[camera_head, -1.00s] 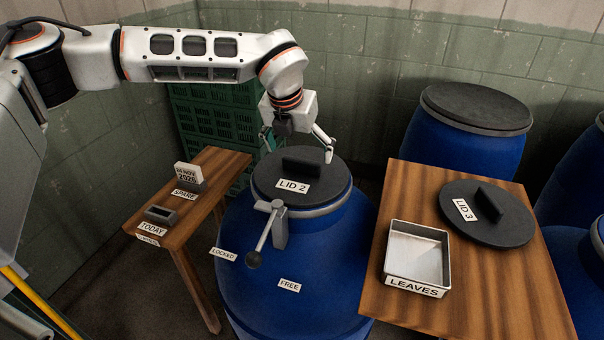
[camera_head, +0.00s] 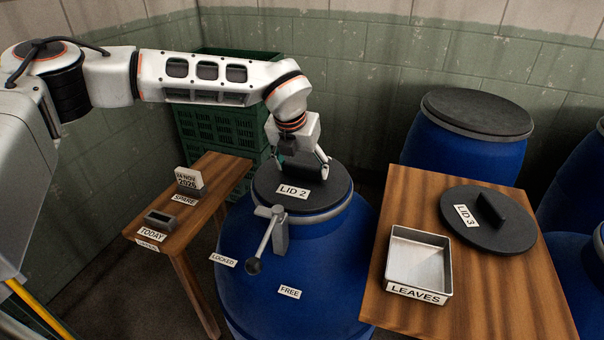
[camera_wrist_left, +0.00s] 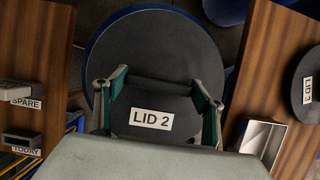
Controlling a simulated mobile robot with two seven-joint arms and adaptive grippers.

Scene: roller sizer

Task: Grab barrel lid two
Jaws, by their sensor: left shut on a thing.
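Barrel lid two (camera_head: 333,197) is a round black lid labelled "LID 2" on top of the middle blue barrel (camera_head: 335,250). Its upright block handle stands at its centre, mostly behind my fingers in the head view. My left gripper (camera_head: 300,172) is down at the lid, shut on this handle. In the left wrist view its green-padded fingers (camera_wrist_left: 158,88) stand on both sides of the handle, above the black disc (camera_wrist_left: 150,45). The lid sits flat on the barrel. My right gripper is in neither view.
A lever (camera_head: 265,240) on the barrel's front has its knob between the "LOCKED" and "FREE" labels, nearer "LOCKED". Lid 3 (camera_head: 465,228) and a metal "LEAVES" tray (camera_head: 418,262) lie on the right table. A narrow wooden table (camera_head: 215,180) stands left, green crates (camera_head: 205,125) behind.

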